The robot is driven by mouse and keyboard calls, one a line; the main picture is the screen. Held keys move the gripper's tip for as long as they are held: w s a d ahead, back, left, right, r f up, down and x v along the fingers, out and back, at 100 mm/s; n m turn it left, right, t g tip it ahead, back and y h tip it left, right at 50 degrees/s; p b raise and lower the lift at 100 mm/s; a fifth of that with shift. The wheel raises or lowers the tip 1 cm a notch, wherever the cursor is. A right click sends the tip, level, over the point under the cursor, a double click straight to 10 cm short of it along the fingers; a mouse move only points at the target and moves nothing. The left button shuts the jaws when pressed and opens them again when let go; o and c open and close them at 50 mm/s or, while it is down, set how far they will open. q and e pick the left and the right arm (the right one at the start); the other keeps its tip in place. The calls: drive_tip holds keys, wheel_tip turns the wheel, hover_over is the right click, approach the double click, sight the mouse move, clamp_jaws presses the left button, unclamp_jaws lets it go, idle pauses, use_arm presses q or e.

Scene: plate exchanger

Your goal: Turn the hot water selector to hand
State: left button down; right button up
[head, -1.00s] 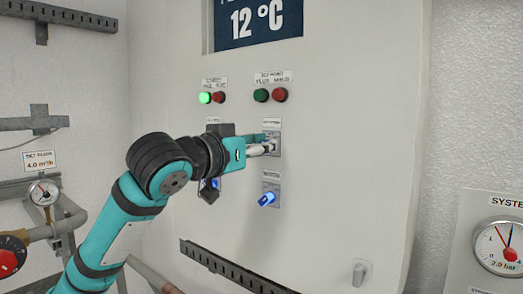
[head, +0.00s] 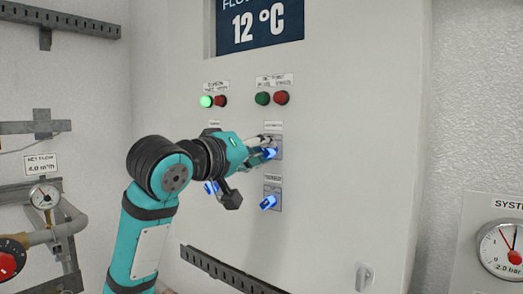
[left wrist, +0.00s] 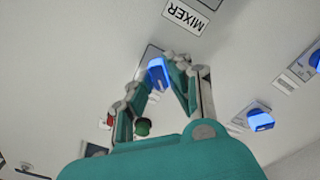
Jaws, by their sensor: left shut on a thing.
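My left gripper (head: 262,150) is at the upper right blue selector knob (head: 271,154) on the light cabinet front (head: 345,170). In the left wrist view, the two fingers (left wrist: 158,82) are on either side of this blue knob (left wrist: 157,70) and shut on it. In the head view the knob's handle sits slanted and is partly covered by the fingers. The label above it (head: 273,125) is too small to read. My right gripper is not in view.
A second blue knob (head: 268,202) sits just below; the label nearest it in the left wrist view reads MIXER (left wrist: 190,18). Another blue knob (head: 211,187) is partly behind my arm. Green and red buttons (head: 272,98) are above. A slotted rail (head: 235,275) runs low.

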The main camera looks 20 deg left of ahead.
use_arm(q)
drive_tip(key=shift+r, duration=0.1)
idle(0.5)
drive_tip(key=c, duration=1.3)
unclamp_jaws()
drive_tip(key=shift+w, duration=0.15)
drive_tip(key=v, duration=1.2)
